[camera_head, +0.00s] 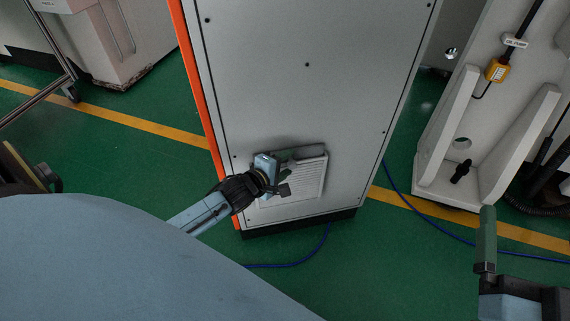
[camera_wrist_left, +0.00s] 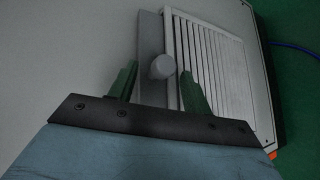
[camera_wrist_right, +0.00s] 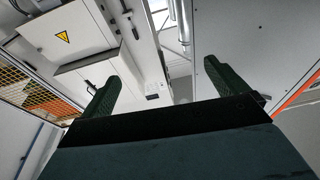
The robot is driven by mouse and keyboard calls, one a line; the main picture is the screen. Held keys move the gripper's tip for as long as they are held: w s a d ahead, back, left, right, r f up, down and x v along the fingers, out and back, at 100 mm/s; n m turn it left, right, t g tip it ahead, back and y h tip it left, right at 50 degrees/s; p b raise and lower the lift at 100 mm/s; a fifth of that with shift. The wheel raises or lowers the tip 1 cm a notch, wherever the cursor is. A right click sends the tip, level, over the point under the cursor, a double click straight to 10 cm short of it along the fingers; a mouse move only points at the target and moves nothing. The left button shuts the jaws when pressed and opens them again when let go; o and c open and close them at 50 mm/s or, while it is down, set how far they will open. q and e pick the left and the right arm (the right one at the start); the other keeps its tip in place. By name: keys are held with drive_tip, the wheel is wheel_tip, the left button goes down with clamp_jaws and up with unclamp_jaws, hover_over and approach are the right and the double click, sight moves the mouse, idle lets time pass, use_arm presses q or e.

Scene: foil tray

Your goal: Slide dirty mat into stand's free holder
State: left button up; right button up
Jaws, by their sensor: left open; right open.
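My left gripper (camera_head: 283,174) is at the louvred vent (camera_head: 308,180) low on the tall grey cabinet. In the left wrist view it is open (camera_wrist_left: 158,80), with a round grey knob (camera_wrist_left: 162,67) between or just beyond its fingertips; contact cannot be told. The knob is by a plain grey strip (camera_wrist_left: 151,35) along one edge of the white louvres (camera_wrist_left: 210,60). My right gripper (camera_wrist_right: 160,75) is open and empty; one finger shows at the lower right of the head view (camera_head: 487,238). I cannot make out a dirty mat or a stand with holders.
The grey cabinet (camera_head: 305,95) with an orange edge stands on a green floor (camera_head: 130,155) with yellow lines. A blue cable (camera_head: 290,264) runs past its base. A pale machine frame (camera_head: 435,160) is at the right, another pale machine (camera_head: 110,45) at the upper left.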

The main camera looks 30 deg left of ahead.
use_arm(q)
clamp_jaws()
drive_tip(key=shift+r+p, duration=0.3)
drive_tip(key=shift+p, duration=0.05)
drive_tip(key=shift+r+p, duration=0.3)
drive_tip(key=shift+p, duration=0.05)
drive_tip(key=shift+r+p, duration=0.65)
drive_tip(key=shift+p, duration=0.05)
use_arm(e)
drive_tip(key=shift+s+d+f+g+h, duration=0.85)
drive_tip(key=shift+d+f+g+h, duration=0.5)
drive_tip(key=shift+f+g, duration=3.15)
use_arm(q)
drive_tip(key=shift+r+p, duration=1.75)
drive_tip(key=shift+p, duration=0.2)
use_arm(e)
drive_tip(key=s+d+f+g+h, duration=0.1)
drive_tip(key=s+d+f+g, duration=0.1)
drive_tip(key=s+f, duration=0.3)
drive_tip(key=s+d+f+m+g+h, duration=0.1)
drive_tip(key=s+d+f+g, duration=0.2)
drive_tip(key=s+f+g, duration=0.2)
drive_tip(key=shift+s+d+f+h, duration=0.15)
drive_tip(key=shift+s+f+h, duration=0.2)
drive_tip(key=shift+s, duration=0.2)
